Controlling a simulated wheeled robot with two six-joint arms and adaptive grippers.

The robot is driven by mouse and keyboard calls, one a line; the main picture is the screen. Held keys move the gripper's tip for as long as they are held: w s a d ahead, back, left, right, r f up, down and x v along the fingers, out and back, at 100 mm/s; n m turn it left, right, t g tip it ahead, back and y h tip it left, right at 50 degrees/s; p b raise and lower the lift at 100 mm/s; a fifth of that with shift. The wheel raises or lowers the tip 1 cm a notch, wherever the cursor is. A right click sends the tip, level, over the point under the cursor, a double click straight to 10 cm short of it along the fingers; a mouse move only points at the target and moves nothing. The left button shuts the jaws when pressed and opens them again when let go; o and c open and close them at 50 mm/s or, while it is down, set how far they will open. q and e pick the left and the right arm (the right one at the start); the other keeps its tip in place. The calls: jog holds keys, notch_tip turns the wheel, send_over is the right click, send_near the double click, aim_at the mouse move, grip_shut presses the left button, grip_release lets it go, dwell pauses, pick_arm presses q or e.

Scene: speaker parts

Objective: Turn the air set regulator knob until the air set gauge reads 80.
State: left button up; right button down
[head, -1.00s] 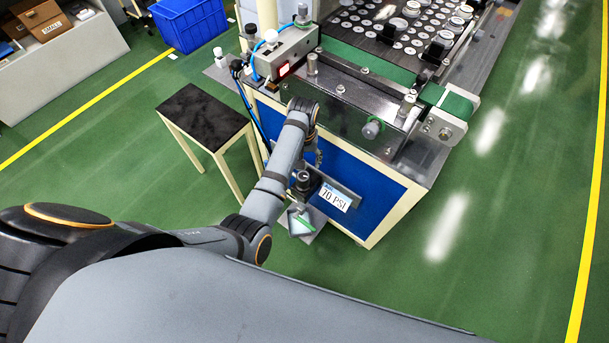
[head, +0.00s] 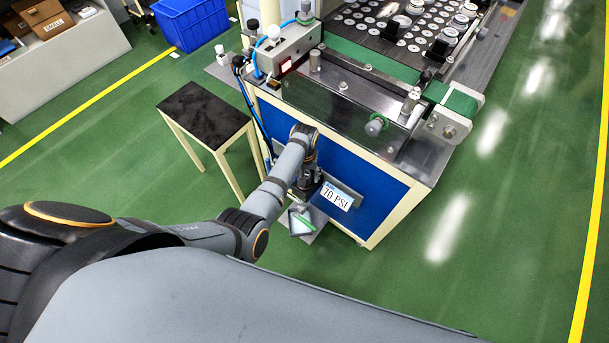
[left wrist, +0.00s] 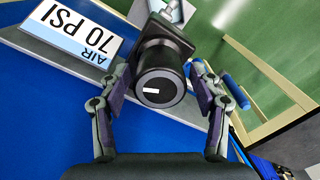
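The air set display (head: 337,197) on the blue cabinet front reads 70 PSI. It shows upside down in the left wrist view (left wrist: 72,35), with the word AIR. The black round regulator knob (left wrist: 160,88), with a white mark on its face, sits beside the display. My left gripper (left wrist: 160,75) is open, with one finger on each side of the knob and small gaps apparent between fingers and knob. In the head view my left arm reaches down to the regulator and largely hides the knob and the fingers. My right gripper is in no view.
A grey plate with a green-striped part (head: 301,222) sits below the regulator. A black-topped stool (head: 205,115) stands left of the cabinet (head: 365,185). The conveyor with several round parts runs above. Green floor (head: 480,240) is free on the right.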

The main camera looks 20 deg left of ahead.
pick_arm(q)
jog(key=c, duration=0.9)
jog(key=m+p, duration=0.2)
jog(key=shift+r+m+p, duration=0.3)
jog(key=shift+r+p, duration=0.05)
jog(key=shift+f+m, duration=0.1)
jog(key=shift+m, duration=0.4)
jog(key=shift+f+m+p, duration=0.2)
jog(key=shift+m+p, duration=0.1)
jog(key=shift+m, duration=0.2)
jog(key=o, duration=1.2)
jog(key=shift+c, duration=0.2)
